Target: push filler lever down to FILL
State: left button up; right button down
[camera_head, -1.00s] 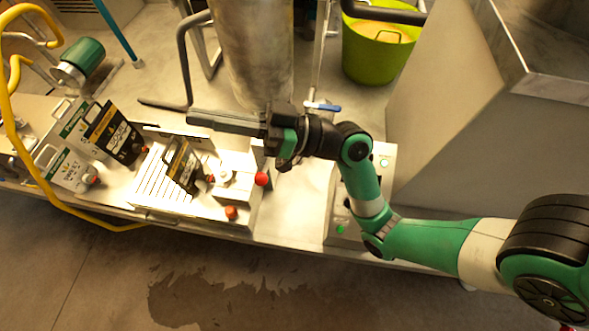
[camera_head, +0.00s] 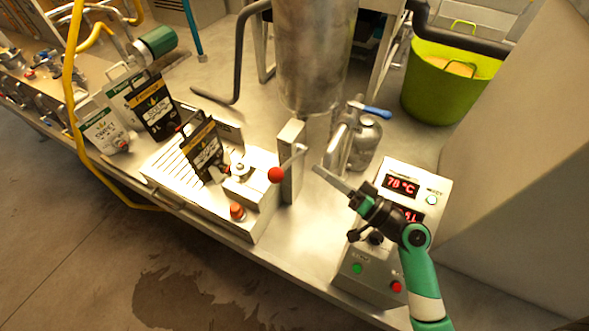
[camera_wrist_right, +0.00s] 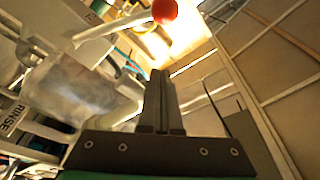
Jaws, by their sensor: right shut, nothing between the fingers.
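The filler lever is a metal rod (camera_head: 294,157) with a red ball knob (camera_head: 275,174), beside an upright metal post on the filler unit. The rod and red knob (camera_wrist_right: 165,11) also show at the top of the right wrist view. My right gripper (camera_head: 318,170) is shut and empty, its fingertips just right of the lever and apart from it. In the right wrist view the shut fingers (camera_wrist_right: 158,76) point up toward the knob. The FILL mark is not readable. My left gripper is not in view.
A bag with a cap (camera_head: 203,148) stands on the slatted filler tray (camera_head: 165,175), and more bags stand to its left. A steel bottle (camera_head: 364,143) is behind my gripper. A control box (camera_head: 362,282) with red displays is below it. A green tub (camera_head: 445,100) stands behind.

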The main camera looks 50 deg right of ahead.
jog(key=w+a+f, duration=0.1)
jog(key=w+a, duration=0.2)
jog(key=w, duration=0.3)
jog(key=shift+f, duration=0.35)
jog(key=shift+a, duration=0.1)
notch_tip(320, 180, down, 7)
jog(key=a+n+b, duration=0.2)
jog(key=n+b, duration=0.1)
jog(key=b, duration=0.8)
jog(key=shift+s+a+y+b, duration=0.25)
jog(key=shift+s+y+b, duration=0.05)
jog(key=shift+y, duration=0.1)
jog(key=shift+r, duration=0.1)
